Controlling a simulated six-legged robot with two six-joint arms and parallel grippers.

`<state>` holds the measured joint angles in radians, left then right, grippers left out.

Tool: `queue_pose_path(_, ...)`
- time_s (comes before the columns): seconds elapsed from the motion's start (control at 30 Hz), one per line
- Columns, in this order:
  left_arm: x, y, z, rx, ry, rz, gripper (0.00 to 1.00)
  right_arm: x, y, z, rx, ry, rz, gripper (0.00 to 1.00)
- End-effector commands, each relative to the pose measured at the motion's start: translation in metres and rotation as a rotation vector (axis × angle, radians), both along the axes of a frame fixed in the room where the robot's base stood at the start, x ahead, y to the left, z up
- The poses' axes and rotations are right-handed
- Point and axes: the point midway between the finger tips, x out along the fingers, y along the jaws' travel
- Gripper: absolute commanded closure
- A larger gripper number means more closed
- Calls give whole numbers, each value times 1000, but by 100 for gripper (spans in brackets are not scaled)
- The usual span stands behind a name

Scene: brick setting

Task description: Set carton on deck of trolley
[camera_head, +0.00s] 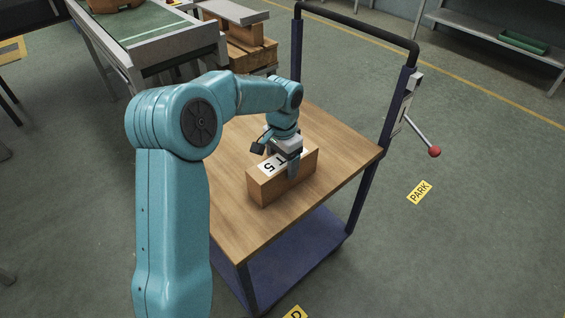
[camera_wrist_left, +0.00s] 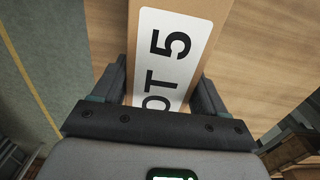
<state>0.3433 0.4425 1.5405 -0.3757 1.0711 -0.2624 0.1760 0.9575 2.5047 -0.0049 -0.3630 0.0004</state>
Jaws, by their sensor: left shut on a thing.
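The carton (camera_head: 270,188) is a brown box with a white label on top. It is at the wooden deck (camera_head: 253,233) of the trolley, near its middle; whether its underside touches the deck I cannot tell for sure. My left gripper (camera_head: 293,165) comes down from above with its fingers on both sides of the carton and is shut on it. In the left wrist view the carton (camera_wrist_left: 216,12) lies between the two fingers, its label reading "OT 5" in part. My right gripper is not in view.
The trolley has a dark push handle (camera_head: 360,27) at the back and a red-knobbed lever (camera_head: 434,151) on its right. A lower blue shelf (camera_head: 300,262) shows below. A green conveyor (camera_head: 140,38) and a pallet with boxes (camera_head: 250,54) stand behind. Deck around the carton is bare.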

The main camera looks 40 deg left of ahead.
Motion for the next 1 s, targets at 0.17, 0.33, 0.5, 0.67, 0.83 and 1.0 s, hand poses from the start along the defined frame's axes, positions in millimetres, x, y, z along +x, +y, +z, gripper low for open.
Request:
queue_pose_path(0.17, 1, 1, 1, 2, -6, 1, 98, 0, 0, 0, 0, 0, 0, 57)
queue_pose_path(0.33, 1, 1, -2, 2, -5, 2, 98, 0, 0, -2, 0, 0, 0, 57)
queue_pose_path(0.5, 0, 0, -2, 1, -2, 1, 2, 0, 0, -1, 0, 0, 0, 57)
queue_pose_path(0.67, 0, 0, -2, 1, -2, 1, 2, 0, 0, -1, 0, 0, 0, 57)
queue_pose_path(0.83, 1, 0, 12, 2, -4, 1, 2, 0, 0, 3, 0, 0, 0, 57)
queue_pose_path(1.0, 2, 1, 50, 2, -8, 3, 2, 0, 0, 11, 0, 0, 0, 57)
